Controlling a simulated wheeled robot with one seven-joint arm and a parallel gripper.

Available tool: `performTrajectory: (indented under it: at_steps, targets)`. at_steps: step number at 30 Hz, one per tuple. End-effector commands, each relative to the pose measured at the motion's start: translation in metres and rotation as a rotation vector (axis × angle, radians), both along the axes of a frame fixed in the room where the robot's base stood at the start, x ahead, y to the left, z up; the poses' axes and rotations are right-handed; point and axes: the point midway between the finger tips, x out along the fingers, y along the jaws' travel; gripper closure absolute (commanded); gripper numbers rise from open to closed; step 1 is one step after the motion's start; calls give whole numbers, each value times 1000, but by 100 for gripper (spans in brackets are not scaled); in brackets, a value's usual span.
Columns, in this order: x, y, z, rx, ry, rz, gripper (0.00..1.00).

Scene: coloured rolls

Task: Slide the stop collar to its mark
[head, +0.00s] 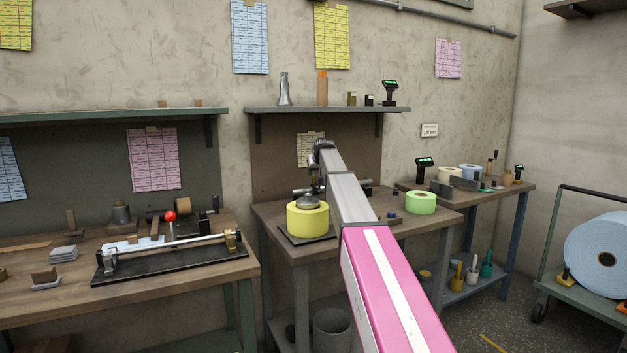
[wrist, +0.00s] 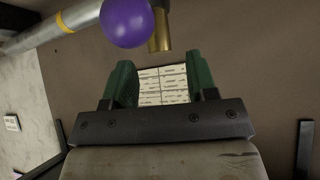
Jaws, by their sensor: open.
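In the wrist view, a grey rod (wrist: 30,40) crosses the top left and carries a yellow-orange band (wrist: 65,22). A purple ball (wrist: 127,22) sits in front of the rod, beside a brass cylinder (wrist: 159,28) cut off by the top edge. I cannot tell which part is the stop collar. My gripper (wrist: 160,82) is open, its two green fingers apart and empty, below the ball and brass piece in the picture. In the head view, my arm hides most of the middle bench's rod, and my fingertips cannot be made out.
A yellow roll (head: 307,220) stands on the middle bench (head: 300,250), close to my arm, with a green roll (head: 420,203) to the right. The left bench holds a rail fixture (head: 175,258) with a red ball (head: 169,216). A shelf (head: 330,109) hangs above.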

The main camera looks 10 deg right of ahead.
Motion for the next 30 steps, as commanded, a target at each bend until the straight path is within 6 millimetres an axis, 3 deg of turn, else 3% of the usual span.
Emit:
performTrajectory:
  at_steps: [9,21,23,26,30]
  targets:
    - [40,4,-38,0,1,0,47]
    - [47,5,-48,0,0,0,47]
    - [47,5,-48,0,0,0,64]
    - [47,6,-48,0,0,0,96]
    - [47,5,-47,0,0,0,100]
